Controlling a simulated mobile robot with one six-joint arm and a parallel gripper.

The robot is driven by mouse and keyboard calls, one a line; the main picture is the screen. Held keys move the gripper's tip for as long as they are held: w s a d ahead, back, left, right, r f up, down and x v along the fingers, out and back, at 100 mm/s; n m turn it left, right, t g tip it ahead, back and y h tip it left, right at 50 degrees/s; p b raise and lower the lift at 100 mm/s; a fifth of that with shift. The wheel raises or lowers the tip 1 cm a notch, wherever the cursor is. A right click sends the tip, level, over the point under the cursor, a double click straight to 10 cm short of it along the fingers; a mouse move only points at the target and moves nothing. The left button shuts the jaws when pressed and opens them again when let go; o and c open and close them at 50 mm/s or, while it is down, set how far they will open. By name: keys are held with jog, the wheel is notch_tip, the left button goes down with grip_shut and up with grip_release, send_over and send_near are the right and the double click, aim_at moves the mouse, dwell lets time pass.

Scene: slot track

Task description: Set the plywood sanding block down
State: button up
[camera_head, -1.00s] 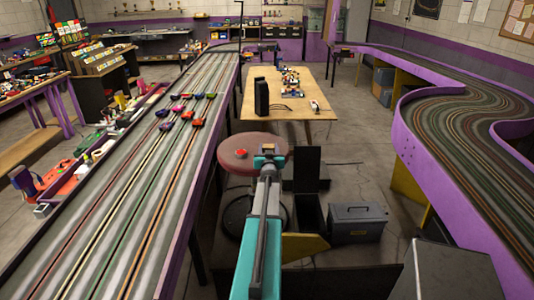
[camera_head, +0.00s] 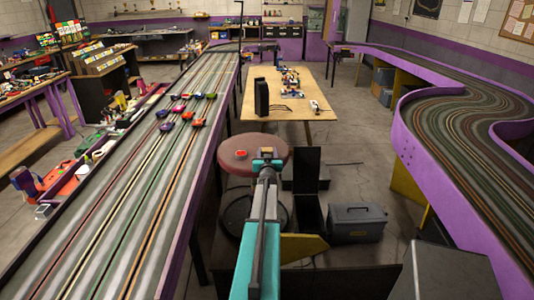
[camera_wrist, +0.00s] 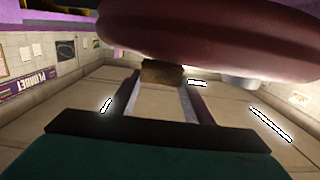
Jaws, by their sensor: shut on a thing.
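My gripper (camera_wrist: 162,84) is shut on the plywood sanding block (camera_wrist: 162,72), a small brown block between the two fingertips in the wrist view. That view is upside down. The block's far side meets the edge of the round dark-red stool seat (camera_wrist: 215,30); I cannot tell whether they touch. In the head view my gripper (camera_head: 267,154) is at the near right part of the stool seat (camera_head: 245,168), and the block is hidden or too small to make out.
A small bright red thing (camera_head: 241,155) lies on the seat's left part. The slot track (camera_head: 140,190) runs along the left. A plywood table (camera_head: 300,130) stands behind the stool. A dark grey box (camera_head: 357,222) sits on the floor to the right.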

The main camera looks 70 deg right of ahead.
jog(key=shift+f, duration=0.3)
jog(key=shift+f, duration=0.3)
jog(key=o, duration=1)
jog(key=shift+o, duration=0.2)
jog(key=shift+r, duration=0.15)
jog(key=shift+a, duration=0.2)
jog(key=shift+b+v, duration=1.4)
jog(key=shift+v, duration=1)
jog(key=b+v, duration=0.2)
jog(key=v, duration=0.6)
jog(key=shift+a, duration=0.35)
